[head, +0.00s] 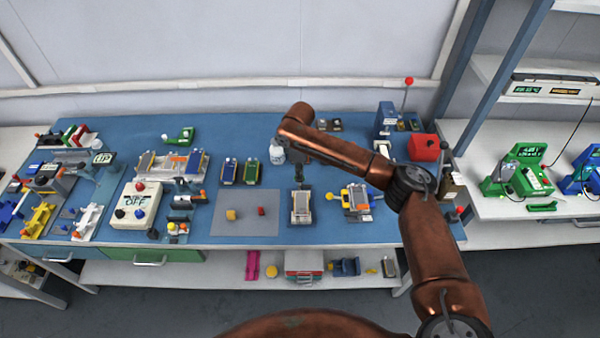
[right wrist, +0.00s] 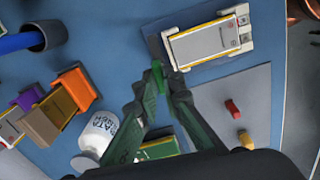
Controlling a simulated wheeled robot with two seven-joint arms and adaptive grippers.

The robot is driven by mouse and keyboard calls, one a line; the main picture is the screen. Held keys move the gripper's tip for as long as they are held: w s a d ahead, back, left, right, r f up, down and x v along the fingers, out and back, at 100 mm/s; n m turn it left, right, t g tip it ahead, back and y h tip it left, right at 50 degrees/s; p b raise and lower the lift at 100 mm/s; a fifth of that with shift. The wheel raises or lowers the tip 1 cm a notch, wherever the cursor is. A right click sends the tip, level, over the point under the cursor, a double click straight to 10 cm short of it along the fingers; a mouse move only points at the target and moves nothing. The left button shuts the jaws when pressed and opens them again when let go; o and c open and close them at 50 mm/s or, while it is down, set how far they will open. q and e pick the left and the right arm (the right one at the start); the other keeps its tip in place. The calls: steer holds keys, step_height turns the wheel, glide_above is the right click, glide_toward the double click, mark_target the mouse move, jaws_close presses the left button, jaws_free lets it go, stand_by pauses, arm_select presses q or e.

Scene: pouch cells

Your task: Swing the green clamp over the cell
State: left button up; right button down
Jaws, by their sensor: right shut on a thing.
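A flat pouch cell with a yellow edge (head: 301,207) lies in a pale fixture on the blue bench. In the right wrist view the cell (right wrist: 205,43) lies just beyond my fingertips. My right gripper (head: 298,186) is low at the back edge of that fixture. In the right wrist view its dark green fingers (right wrist: 167,80) come close together at the tips. A small bright green piece, apparently the green clamp (right wrist: 157,74), shows at the fingertips, beside the cell and not over it. The fingers hide part of it. My left gripper is not in view.
A grey mat (head: 245,227) with a yellow and a red piece lies left of the fixture. A device with a yellow knob (head: 352,199) stands close on its right. A white bottle (head: 277,153) and two upright-looking cell holders (head: 240,172) stand behind to the left.

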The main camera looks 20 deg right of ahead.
steer(key=m+p, duration=0.2)
steer(key=p, duration=0.1)
steer(key=r+m+p, duration=0.1)
steer(key=m+p, duration=0.1)
steer(key=p, duration=0.2)
steer(key=shift+a+p, duration=0.1)
steer(key=shift+p, duration=0.2)
steer(key=m+p, duration=0.4)
steer(key=p, duration=0.1)
steer(key=m+p, duration=0.2)
steer(key=shift+f+m, duration=0.25)
steer(key=shift+m, duration=0.05)
steer(key=m+p, duration=0.3)
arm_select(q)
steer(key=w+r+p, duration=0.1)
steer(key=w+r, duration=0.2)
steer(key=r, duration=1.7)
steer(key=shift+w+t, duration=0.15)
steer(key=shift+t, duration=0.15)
arm_select(e)
steer(key=shift+w+f+m, duration=0.1)
steer(key=shift+f+m, duration=0.05)
steer(key=shift+m, duration=1.35)
steer(key=c, duration=2.1)
jaws_free()
